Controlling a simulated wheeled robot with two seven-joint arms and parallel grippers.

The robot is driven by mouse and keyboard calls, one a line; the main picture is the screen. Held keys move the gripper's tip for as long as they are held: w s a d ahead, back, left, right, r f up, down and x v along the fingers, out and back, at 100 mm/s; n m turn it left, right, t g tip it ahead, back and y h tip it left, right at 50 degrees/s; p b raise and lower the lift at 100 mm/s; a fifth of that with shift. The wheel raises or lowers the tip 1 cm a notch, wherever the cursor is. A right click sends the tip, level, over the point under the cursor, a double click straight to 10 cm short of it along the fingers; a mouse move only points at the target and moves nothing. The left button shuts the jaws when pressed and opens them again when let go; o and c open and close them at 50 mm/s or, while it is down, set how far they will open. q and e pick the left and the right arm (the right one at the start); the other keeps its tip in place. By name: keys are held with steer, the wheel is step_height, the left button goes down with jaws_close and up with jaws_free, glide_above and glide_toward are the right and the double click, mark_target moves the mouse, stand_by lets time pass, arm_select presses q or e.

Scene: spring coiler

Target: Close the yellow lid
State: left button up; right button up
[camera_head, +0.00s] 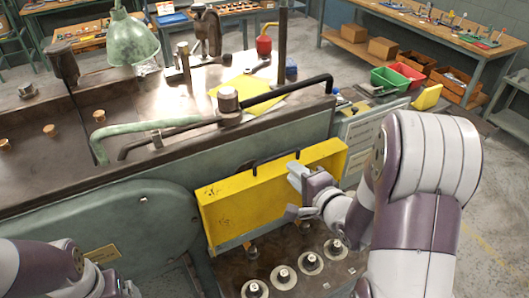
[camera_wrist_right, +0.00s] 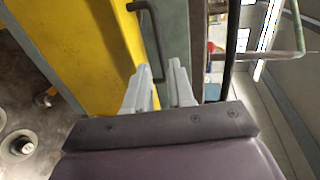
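The yellow lid (camera_head: 240,205) stands raised and open on the front of the green machine, over a recess with several round knobs. A dark bar handle (camera_head: 262,162) runs along its upper edge. The lid also shows at the left in the right wrist view (camera_wrist_right: 85,50), with its handle (camera_wrist_right: 155,38) reaching down towards the fingertips. My right gripper (camera_head: 291,192) is open in front of the lid's right half. In the right wrist view its fingers (camera_wrist_right: 160,72) are apart, with the handle's end appearing between them; contact cannot be told. My left arm shows at lower left, its gripper out of frame.
Round knobs (camera_head: 283,278) sit below the lid. A bent dark bar (camera_head: 290,90) runs above it on the machine top. A green lamp (camera_head: 132,40) hangs at upper left. Green (camera_head: 390,79) and red bins stand behind my right arm.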

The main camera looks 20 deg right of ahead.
mark_target(276, 158)
steer(key=p+x, duration=0.2)
steer(key=x, duration=0.8)
steer(key=shift+w+a, duration=0.1)
steer(key=shift+w, duration=0.1)
steer(key=shift+w+f+p, duration=0.1)
steer(key=shift+w+p, duration=0.2)
steer(key=shift+w, duration=0.35)
jaws_close()
